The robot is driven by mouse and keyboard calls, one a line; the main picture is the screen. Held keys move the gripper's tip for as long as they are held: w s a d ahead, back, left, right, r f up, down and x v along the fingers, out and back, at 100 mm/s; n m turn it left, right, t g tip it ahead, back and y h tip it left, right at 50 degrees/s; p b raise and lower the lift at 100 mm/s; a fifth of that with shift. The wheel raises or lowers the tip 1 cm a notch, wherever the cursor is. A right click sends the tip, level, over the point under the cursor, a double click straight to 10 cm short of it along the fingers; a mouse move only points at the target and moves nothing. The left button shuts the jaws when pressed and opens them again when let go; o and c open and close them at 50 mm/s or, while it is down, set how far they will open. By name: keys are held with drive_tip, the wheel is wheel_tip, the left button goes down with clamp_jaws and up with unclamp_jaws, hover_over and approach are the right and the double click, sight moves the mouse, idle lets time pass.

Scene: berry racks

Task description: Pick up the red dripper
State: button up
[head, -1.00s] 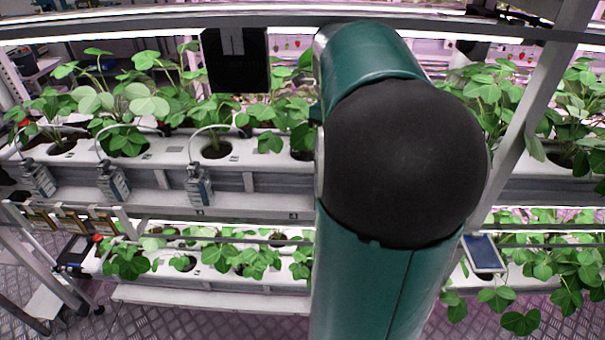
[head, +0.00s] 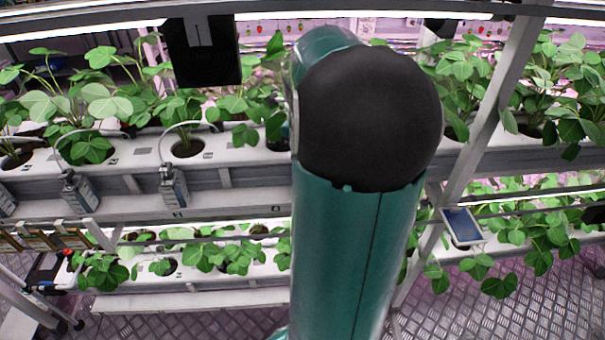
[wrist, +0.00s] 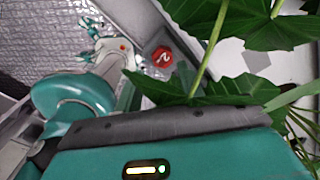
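A small red faceted piece with a white mark like a 2 (wrist: 163,57) shows in the wrist view, beside a grey rail and close to large green leaves. It looks like the red dripper, but I cannot be sure. My gripper's fingers show in neither view. In the head view my own teal arm, with its black round joint, fills the middle and hides what lies behind it. The wrist view shows teal and white parts of my own body along the bottom and left.
White planting gutters (head: 237,157) with leafy plants run across on two levels. Sensor boxes (head: 173,185) hang on the upper gutter's front. A slanted post (head: 484,125) and a tablet-like panel (head: 462,226) stand right. A dark device with a red knob (head: 66,252) is lower left. Patterned floor (head: 505,312) is open lower right.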

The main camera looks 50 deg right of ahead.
drive_tip(key=f, duration=0.4)
drive_tip(key=shift+s+d+f, duration=0.15)
drive_tip(key=shift+d+f, duration=0.05)
drive_tip(key=shift+f, duration=0.4)
drive_tip(key=shift+c, duration=0.5)
drive_tip(key=c, duration=0.6)
